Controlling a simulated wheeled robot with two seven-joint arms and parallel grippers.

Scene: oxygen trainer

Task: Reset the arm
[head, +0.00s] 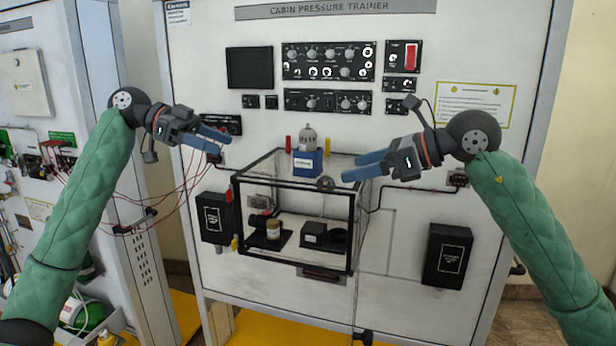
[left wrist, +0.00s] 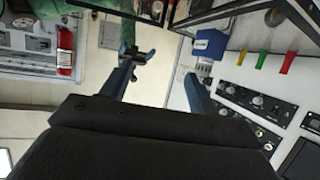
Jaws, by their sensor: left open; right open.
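My left gripper (head: 217,140) is open and empty, up to the left of the clear box with black edges (head: 354,215) on the trainer panel. Its two blue fingers also show apart in the left wrist view (left wrist: 155,80). My right gripper (head: 352,166) is open and empty, above the right side of the clear box. Both arms, in green sleeves, reach in from the sides with the grippers pointing inward. A blue block with a grey cylinder on top (head: 307,158) stands on the box top between the grippers, apart from the left one.
The trainer panel (head: 400,225) carries a dark screen (head: 249,68), knob panels (head: 328,61) and a red switch (head: 410,57). Black boxes hang at left (head: 215,217) and right (head: 447,256). Inside the clear box are a small jar (head: 273,229) and black devices (head: 315,233). Red wires hang at left.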

